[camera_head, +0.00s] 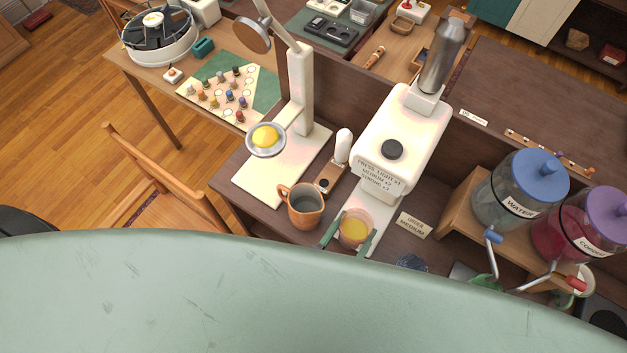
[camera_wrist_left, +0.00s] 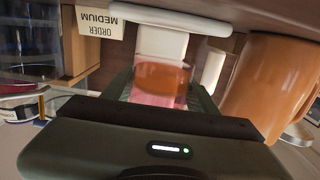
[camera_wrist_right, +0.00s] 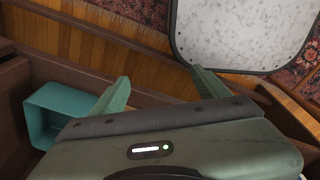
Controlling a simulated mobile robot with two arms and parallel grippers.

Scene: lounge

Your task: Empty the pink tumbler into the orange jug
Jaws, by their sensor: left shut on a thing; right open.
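The pink tumbler (camera_head: 352,229) holds a yellow-orange liquid and sits in front of the white machine. My left gripper (camera_head: 349,238) is shut on it, one green finger on each side. The left wrist view shows the tumbler (camera_wrist_left: 160,85) between the fingers, its liquid amber above a pink lower part. I cannot tell whether it touches the machine's white base. The orange jug (camera_head: 311,219) stands upright just left of the tumbler, its inside grey and its handle to the left. It also shows at the right of the left wrist view (camera_wrist_left: 268,85). My right gripper (camera_wrist_right: 160,80) is open and empty.
The white machine (camera_head: 402,128) stands behind the tumbler. A white stand (camera_head: 301,90) holds a round dish with yellow contents above and left of the jug. Two lidded dispensers (camera_head: 518,190) stand at right. A teal bin (camera_wrist_right: 62,112) and a grey panel (camera_wrist_right: 240,35) lie near my right gripper.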

